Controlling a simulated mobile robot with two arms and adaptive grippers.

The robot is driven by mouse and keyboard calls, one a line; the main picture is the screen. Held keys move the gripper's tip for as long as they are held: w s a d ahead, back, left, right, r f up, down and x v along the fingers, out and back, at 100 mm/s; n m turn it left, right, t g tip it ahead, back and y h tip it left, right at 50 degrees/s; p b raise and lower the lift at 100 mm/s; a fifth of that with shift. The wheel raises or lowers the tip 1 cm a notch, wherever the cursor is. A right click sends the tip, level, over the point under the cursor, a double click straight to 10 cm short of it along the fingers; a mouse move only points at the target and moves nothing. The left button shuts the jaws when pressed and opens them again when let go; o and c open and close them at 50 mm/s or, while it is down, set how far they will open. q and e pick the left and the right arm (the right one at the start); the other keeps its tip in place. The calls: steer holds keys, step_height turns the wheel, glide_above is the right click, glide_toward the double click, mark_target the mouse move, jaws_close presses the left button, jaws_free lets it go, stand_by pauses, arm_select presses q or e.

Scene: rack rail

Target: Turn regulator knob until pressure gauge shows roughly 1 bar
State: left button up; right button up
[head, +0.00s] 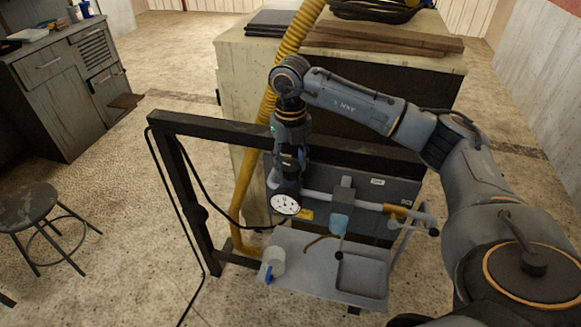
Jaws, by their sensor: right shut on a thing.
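The pressure gauge (285,204) has a round white dial with a dark rim and sits at the left end of a horizontal pipe in front of a grey panel (405,188). Its needle is too small to read. My right gripper (287,182) reaches down from above, just behind and above the gauge. It is shut on the regulator knob, which its fingers and the gauge hide. My left gripper is not in view.
A dark metal frame (185,185) surrounds the panel. A grey shelf with a tray (365,272) and a white cup-like part (273,259) lies below. A yellow hose (243,190) and black cable run on the left. A stool (30,205) stands far left.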

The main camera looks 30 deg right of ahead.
mark_target(290, 165)
steer(key=n+b, duration=0.1)
steer(key=n, duration=0.3)
steer(key=shift+f+n+b, duration=0.15)
steer(key=shift+n+b, duration=0.15)
steer(key=shift+b, duration=0.1)
steer(key=shift+n+b, duration=0.5)
steer(key=shift+n, duration=1.1)
steer(key=o, duration=1.1)
steer(key=shift+o, duration=0.2)
steer(key=shift+r, duration=0.25)
step_height(290, 165, up, 12)
steer(key=shift+f, duration=0.15)
